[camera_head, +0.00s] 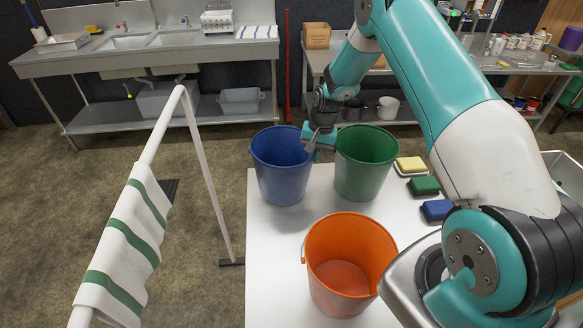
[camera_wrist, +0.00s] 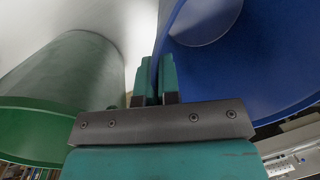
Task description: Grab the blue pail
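The blue pail (camera_head: 282,170) stands upright at the back left of the white table (camera_head: 275,260), open end up. My gripper (camera_head: 312,150) is at the right side of its rim, between it and the green pail (camera_head: 366,165). In the wrist view, the blue pail (camera_wrist: 240,70) fills the right side. My gripper's fingers (camera_wrist: 155,82) are close together, with the blue pail's wall running between them. The green pail (camera_wrist: 70,90) is on the left there, apart from the fingers. The pail looks to be resting on the table, though its base is partly hard to see.
An orange pail (camera_head: 345,265) stands at the front of the table. Yellow (camera_head: 410,165), green (camera_head: 424,186) and blue (camera_head: 437,209) sponges or brushes lie to the right. A white rail with a striped towel (camera_head: 128,245) stands left. A sink counter (camera_head: 150,48) is behind.

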